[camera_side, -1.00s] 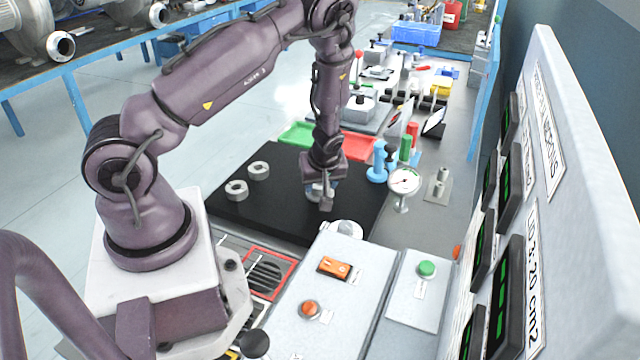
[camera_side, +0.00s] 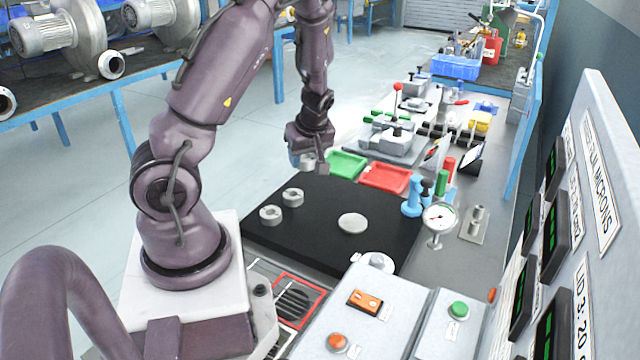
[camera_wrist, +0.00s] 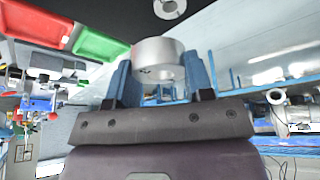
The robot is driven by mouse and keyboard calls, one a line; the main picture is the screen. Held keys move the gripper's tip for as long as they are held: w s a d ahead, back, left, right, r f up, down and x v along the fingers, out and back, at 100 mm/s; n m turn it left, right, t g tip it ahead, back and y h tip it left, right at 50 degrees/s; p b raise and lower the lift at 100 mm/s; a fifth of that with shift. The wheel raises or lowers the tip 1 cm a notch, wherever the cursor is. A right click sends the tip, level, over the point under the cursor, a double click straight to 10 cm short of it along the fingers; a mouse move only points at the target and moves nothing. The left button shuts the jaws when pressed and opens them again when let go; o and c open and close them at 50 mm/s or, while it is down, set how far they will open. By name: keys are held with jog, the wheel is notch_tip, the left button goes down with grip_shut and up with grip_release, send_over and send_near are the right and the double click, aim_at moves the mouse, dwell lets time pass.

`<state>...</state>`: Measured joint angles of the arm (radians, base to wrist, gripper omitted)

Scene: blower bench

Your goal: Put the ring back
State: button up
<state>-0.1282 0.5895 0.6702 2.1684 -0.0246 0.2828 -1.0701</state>
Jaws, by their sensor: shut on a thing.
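My gripper (camera_side: 308,160) is shut on a silvery ring (camera_wrist: 158,62), held between its two blue fingers in the wrist view. The gripper is raised above the far edge of the black mat (camera_side: 320,200), left of the green tray. Two grey rings, a nearer ring (camera_side: 271,215) and a farther ring (camera_side: 293,197), lie on the left of the mat. A flat round silvery disc (camera_side: 352,223) lies on the mat's right part. A ring (camera_wrist: 170,8) on the mat shows at the top of the wrist view.
A green tray (camera_side: 347,164) and a red tray (camera_side: 388,178) border the mat's far side. Blue stands (camera_side: 412,203) and a dial gauge (camera_side: 438,218) stand at right. A control box (camera_side: 362,310) is in front. The mat's middle is clear.

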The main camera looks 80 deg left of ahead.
jog(key=shift+s+a+r+n, duration=0.1)
jog(key=shift+s+a+n, duration=0.1)
jog(key=shift+s, duration=0.3)
jog(key=shift+s+a+n, duration=0.1)
jog(key=shift+s+a, duration=0.05)
jog(key=shift+s, duration=0.35)
send_over(314, 180)
jog(key=d, duration=0.2)
notch_tip(314, 180, down, 9)
jog(key=shift+s+a+f, duration=0.1)
jog(key=shift+s, duration=0.05)
jog(key=shift+a+f, duration=0.15)
jog(key=shift+f, duration=0.1)
jog(key=shift+w+a+f, duration=0.1)
jog(key=shift+w+f, duration=0.05)
jog(key=shift+f, duration=0.7)
jog(key=shift+w+a+f, duration=0.1)
jog(key=shift+f, duration=0.75)
jog(key=shift+d+f, duration=0.1)
jog(key=shift+f, duration=0.05)
jog(key=o, duration=1.1)
